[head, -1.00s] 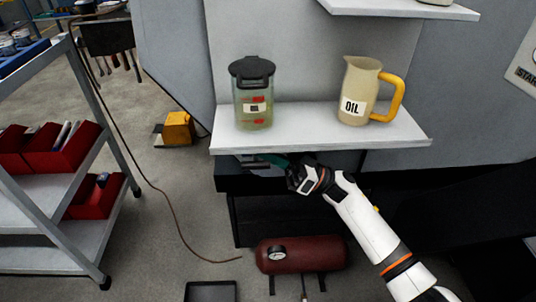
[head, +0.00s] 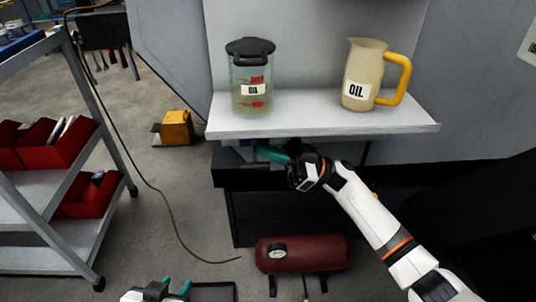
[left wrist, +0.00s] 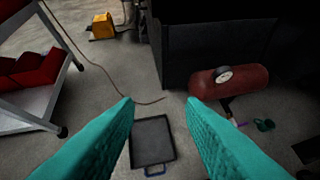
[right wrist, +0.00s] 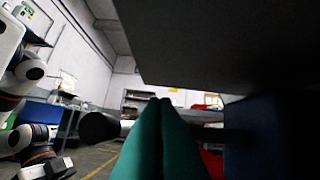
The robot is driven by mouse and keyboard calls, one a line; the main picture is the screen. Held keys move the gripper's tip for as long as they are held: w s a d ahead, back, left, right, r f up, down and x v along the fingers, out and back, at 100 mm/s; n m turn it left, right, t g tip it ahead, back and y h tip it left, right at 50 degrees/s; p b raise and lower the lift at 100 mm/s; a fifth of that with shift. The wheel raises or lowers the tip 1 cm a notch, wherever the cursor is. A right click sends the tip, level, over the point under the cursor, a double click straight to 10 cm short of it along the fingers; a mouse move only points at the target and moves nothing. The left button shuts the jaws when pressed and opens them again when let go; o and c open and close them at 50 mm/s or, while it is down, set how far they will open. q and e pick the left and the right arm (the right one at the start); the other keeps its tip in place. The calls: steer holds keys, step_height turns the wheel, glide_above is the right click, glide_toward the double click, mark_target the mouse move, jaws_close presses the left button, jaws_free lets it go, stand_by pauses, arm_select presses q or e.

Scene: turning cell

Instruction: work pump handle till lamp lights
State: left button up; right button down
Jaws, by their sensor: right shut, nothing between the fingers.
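My right gripper (head: 270,152) is shut and empty under the front edge of the shelf. In the right wrist view its teal fingers (right wrist: 160,130) are pressed together. A dark rod with a rounded end (right wrist: 98,127) lies across behind them; it may be the pump handle, and I cannot tell whether the fingers touch it. My left gripper (head: 174,287) is open and empty, low at the bottom of the head view. Its fingers (left wrist: 160,115) are spread above the floor. I cannot make out a lamp.
The shelf (head: 320,118) holds a lidded clear container (head: 250,80) and an oil jug (head: 362,75). A red tank with a gauge (head: 315,254) stands below, beside a black tray (left wrist: 152,140). A cart (head: 45,240) with red bins is at left. A hose (head: 160,195) lies on the floor.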

arm_select(q)
steer(key=w+d+r+t+h+b, duration=0.2)
steer(key=w+r+t, duration=0.3)
steer(key=r+t, duration=0.3)
steer(key=shift+w+d+r, duration=0.25)
steer(key=shift+d+r, duration=0.3)
steer(key=shift+r, duration=0.45)
arm_select(e)
steer(key=shift+f+n+g+h, duration=0.15)
steer(key=shift+f+n+g, duration=0.2)
steer(key=shift+n+g, duration=0.45)
steer(key=shift+f+n+g+h, duration=0.15)
steer(key=shift+f+n+g, duration=0.3)
steer(key=shift+n, duration=0.55)
steer(key=shift+r, duration=0.1)
